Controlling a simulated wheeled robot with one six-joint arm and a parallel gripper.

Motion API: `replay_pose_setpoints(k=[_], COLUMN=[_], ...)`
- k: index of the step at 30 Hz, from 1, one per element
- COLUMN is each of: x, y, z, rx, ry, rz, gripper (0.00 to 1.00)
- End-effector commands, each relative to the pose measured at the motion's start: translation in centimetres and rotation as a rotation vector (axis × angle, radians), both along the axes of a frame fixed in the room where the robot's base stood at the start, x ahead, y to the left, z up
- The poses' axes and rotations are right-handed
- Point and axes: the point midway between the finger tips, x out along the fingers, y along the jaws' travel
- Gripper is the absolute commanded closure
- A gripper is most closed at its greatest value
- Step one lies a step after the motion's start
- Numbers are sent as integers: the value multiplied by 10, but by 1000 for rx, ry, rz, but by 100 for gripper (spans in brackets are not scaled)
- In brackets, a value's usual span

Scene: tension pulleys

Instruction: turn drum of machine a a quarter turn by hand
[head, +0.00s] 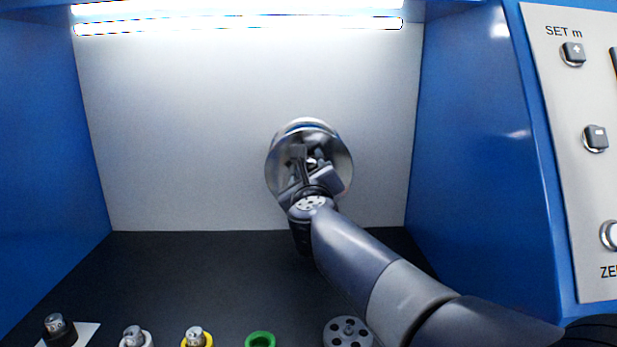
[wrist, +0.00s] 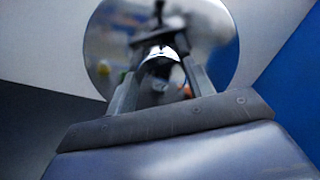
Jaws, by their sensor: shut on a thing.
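The drum of machine a (head: 341,165) is a shiny round metal disc on the pale back wall of the blue housing. It fills the upper middle of the wrist view (wrist: 218,45) and mirrors its surroundings. My gripper (head: 312,160) is in front of the disc, near its centre. In the wrist view the two fingers (wrist: 161,75) are closed on a small shiny metal part (wrist: 160,56) at the middle of the disc. My gripper and arm hide the lower middle of the drum in the head view.
Along the dark floor's front edge stand several small parts: a dark one (head: 58,330), a white-based one (head: 136,338), a yellow-ringed one (head: 197,338), a green ring (head: 260,340) and a grey holed disc (head: 348,334). Blue side walls (head: 470,140) flank the space. A button panel (head: 572,150) is at right.

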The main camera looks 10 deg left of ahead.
Motion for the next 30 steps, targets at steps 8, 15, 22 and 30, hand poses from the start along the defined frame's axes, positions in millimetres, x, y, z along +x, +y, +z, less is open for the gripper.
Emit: replay_pose_setpoints(k=[8, 15, 22, 30], x=[0, 0, -3, -39], y=[0, 0, -1, -9], z=[-3, -1, 0, 0], rx=[-2, -2, -1, -1], ry=[4, 2, 1, 0], rz=[0, 0, -1, 2], gripper=[42, 28, 28, 28])
